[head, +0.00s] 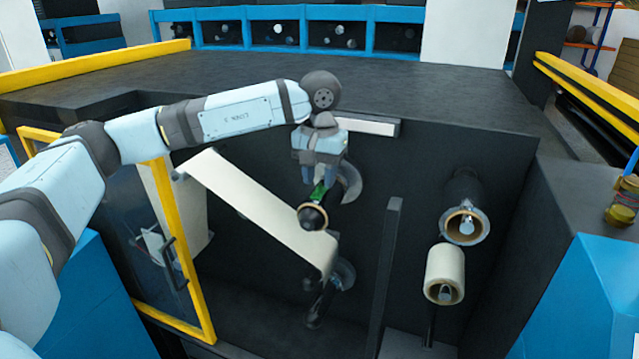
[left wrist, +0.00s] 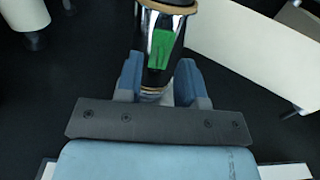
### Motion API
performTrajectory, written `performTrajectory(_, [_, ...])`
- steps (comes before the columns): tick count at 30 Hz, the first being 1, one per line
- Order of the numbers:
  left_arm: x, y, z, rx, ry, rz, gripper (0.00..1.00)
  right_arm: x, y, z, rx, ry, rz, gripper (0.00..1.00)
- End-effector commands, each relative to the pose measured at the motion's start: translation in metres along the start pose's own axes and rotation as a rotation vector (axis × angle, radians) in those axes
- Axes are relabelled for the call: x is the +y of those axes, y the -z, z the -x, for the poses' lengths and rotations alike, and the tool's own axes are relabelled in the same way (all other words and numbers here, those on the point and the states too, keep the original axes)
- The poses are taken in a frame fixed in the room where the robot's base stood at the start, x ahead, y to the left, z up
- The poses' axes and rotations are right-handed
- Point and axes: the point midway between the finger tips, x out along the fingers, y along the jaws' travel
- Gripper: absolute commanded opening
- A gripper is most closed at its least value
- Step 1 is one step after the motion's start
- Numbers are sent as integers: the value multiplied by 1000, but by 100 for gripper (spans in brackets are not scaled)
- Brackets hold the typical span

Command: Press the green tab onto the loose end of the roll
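The green tab (head: 319,191) lies on the upper side of a dark, shiny roll (head: 313,217) with a tan ring at its front end, in the middle of the head view. In the left wrist view the green tab (left wrist: 162,50) lies lengthwise on the shiny roll (left wrist: 153,22). My left gripper (head: 318,176) points down from above at the roll. In the left wrist view its blue fingers (left wrist: 160,78) stand apart, one on each side of the roll's lower part; I cannot tell whether they touch it. The loose end cannot be made out. My right gripper is out of view.
A wide cream web (head: 255,210) slants down beside the roll to a lower roller (head: 338,275). Two more rolls, an upper one (head: 465,224) and a cream one (head: 444,273), are at right, past a dark upright plate (head: 390,260). A yellow-framed door (head: 180,240) stands open at left.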

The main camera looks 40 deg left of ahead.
Motion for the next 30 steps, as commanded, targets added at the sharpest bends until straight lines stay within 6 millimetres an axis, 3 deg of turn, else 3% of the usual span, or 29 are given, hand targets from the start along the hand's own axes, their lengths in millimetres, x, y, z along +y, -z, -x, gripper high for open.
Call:
performTrajectory(9, [0, 0, 74, 4, -2, 0, 35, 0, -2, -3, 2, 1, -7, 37])
performTrajectory(15, [0, 0, 105, 2, -1, 0, 35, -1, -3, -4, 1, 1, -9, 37])
performTrajectory(21, [0, 0, 117, 0, 0, 0, 35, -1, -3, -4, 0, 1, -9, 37])
performTrajectory(30, [-1, 0, 117, 0, 0, 0, 35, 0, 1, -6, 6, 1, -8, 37])
